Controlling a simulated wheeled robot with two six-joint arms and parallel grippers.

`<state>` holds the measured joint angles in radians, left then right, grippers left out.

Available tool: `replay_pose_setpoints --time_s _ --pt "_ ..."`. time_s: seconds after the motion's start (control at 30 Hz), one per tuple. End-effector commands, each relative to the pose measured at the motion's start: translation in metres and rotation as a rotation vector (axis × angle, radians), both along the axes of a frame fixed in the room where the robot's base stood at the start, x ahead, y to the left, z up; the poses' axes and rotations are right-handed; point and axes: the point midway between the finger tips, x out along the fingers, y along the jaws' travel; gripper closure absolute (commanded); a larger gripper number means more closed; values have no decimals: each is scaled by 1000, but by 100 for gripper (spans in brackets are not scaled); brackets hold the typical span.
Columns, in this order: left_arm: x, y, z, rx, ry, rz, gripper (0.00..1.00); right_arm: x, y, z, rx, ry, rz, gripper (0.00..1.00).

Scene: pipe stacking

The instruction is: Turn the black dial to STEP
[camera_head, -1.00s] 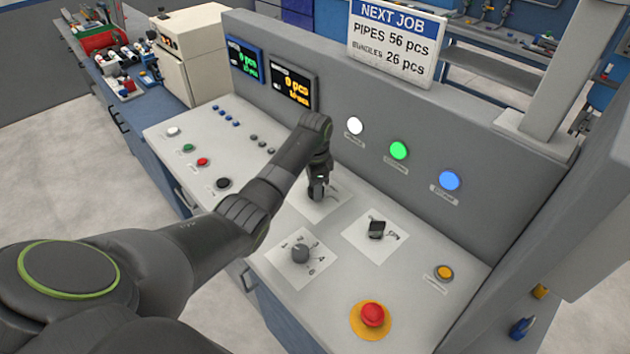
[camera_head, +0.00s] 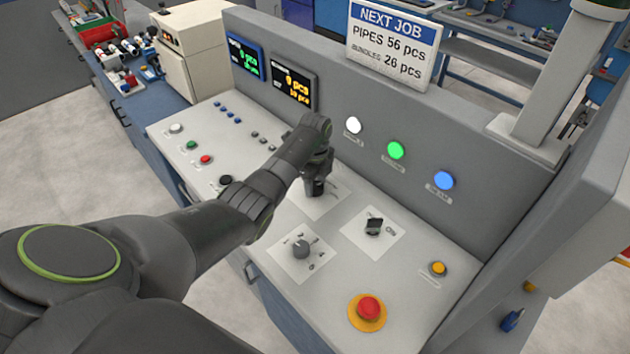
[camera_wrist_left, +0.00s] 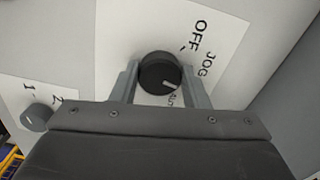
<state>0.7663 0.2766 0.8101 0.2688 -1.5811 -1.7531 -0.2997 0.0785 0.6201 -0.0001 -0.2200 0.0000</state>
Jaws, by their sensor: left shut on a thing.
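The black dial (camera_wrist_left: 158,72) sits on a white label plate (camera_wrist_left: 205,45) in the left wrist view. OFF and JOG can be read on the plate; a further word below JOG is partly covered by a finger, and I cannot read it. The dial's white mark slants down and right toward that covered word. My left gripper (camera_wrist_left: 163,85) is shut on the dial, one finger on each side. In the head view my left gripper (camera_head: 317,186) reaches down onto the plate and hides the dial. My right gripper is not in view.
A grey numbered dial (camera_head: 302,249) and a black switch (camera_head: 374,228) stand close by on the panel. A red emergency button (camera_head: 368,309) and a yellow button (camera_head: 438,268) are nearer the front right. An upright wall with lit buttons (camera_head: 396,150) rises behind.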

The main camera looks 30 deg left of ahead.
Motion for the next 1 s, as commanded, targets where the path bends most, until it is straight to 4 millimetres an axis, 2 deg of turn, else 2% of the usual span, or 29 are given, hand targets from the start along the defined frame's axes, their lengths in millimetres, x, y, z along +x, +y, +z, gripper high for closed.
replay_pose_setpoints --time_s 0.33,0.87,0.9,1.0 --pt "1 -1 1 -3 -3 -134 82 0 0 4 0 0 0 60" --pt "1 -1 1 -3 -3 -154 82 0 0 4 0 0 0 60" --pt "1 -1 1 -3 -3 -154 55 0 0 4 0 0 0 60" --pt "1 -1 1 -3 -3 -154 42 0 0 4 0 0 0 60"
